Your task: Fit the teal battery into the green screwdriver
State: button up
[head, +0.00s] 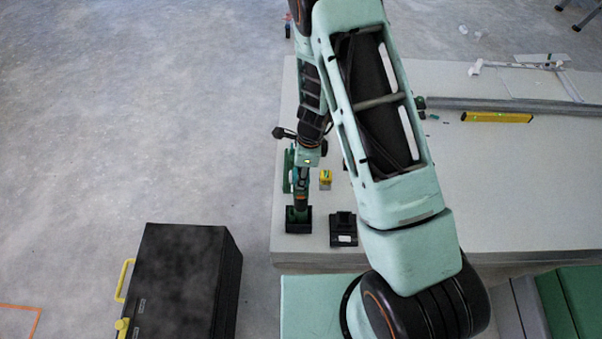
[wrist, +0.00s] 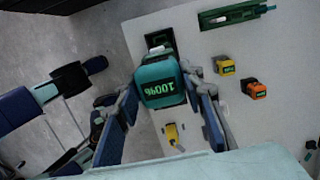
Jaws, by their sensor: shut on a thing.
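My gripper (wrist: 160,100) is shut on the teal battery (wrist: 163,83), holding it between its two blue-padded fingers. The battery's face reads 100% in green. In the head view my gripper is largely hidden by my wrist and arm, and I cannot make out the battery. The green screwdriver (head: 302,183), with an orange accent, shows just below my wrist near the table's left edge, by a black base (head: 298,221). I cannot tell whether it touches that base. In the wrist view a long green piece (wrist: 235,15) lies at the top right; I cannot tell whether it is the screwdriver.
A black dock-like block (head: 343,230) sits near the front edge of the table (head: 530,190). A yellow block (head: 325,177) is right of the screwdriver. The wrist view also shows an orange block (wrist: 255,88). A black case (head: 185,275) stands on the floor. A yellow level (head: 497,117) lies farther back.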

jog(key=shift+f, duration=0.15)
jog(key=shift+f+b, duration=0.7)
dwell(0.6)
dwell(0.3)
jog(key=o, duration=1.3)
jog(key=shift+o, duration=0.2)
jog(key=r, duration=0.4)
jog(key=d+r, duration=0.1)
jog(key=r, duration=0.7)
jog(key=shift+d, duration=0.25)
